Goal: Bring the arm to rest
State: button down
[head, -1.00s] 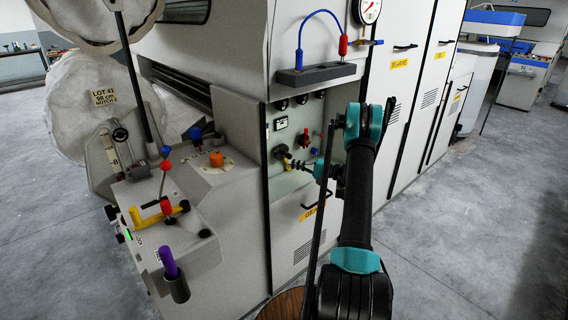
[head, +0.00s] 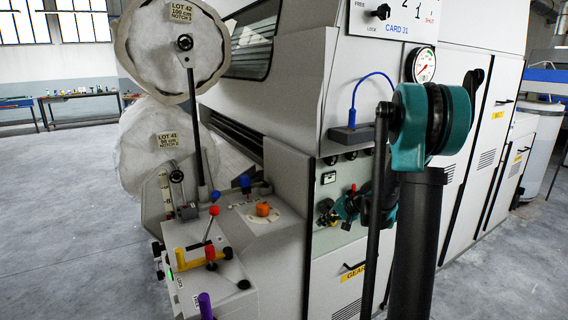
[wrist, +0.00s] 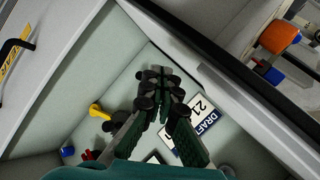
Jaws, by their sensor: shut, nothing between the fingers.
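My gripper (wrist: 160,82) is shut and empty in the wrist view, its dark green fingers together in front of the pale green control panel (wrist: 135,65). In the head view my gripper (head: 345,207) is small and partly hidden by my wrist, close to the panel (head: 335,238) on the machine's front. My arm is bent, with its teal joint high in the foreground. A yellow knob (wrist: 98,110) and a "DRAFT" plate (wrist: 197,122) sit on the panel near the fingers. I cannot tell whether the fingertips touch anything.
The recess edge (wrist: 215,70) runs close past the fingers. A shelf with a blue cable (head: 372,83) and a gauge (head: 421,65) are above the panel. Levers (head: 211,254) and an orange knob (head: 263,209) stand at left. Left floor is clear.

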jog(key=s+d+r+n+t+h, duration=0.15)
jog(key=s+h, duration=0.25)
jog(key=s, duration=0.6)
jog(key=s+d+r+n+g+h, duration=0.1)
jog(key=s+d+n+h, duration=0.15)
jog(key=s, duration=0.65)
jog(key=s+f+g, duration=0.1)
jog(key=s+f, duration=0.2)
jog(key=s, duration=0.3)
jog(key=s+f+g, duration=0.1)
jog(key=s+f, duration=0.3)
jog(key=s, duration=0.3)
jog(key=shift+s+f+h, duration=0.25)
jog(key=shift+f+h, duration=0.05)
jog(key=shift+h, duration=0.15)
jog(key=shift+d, duration=0.1)
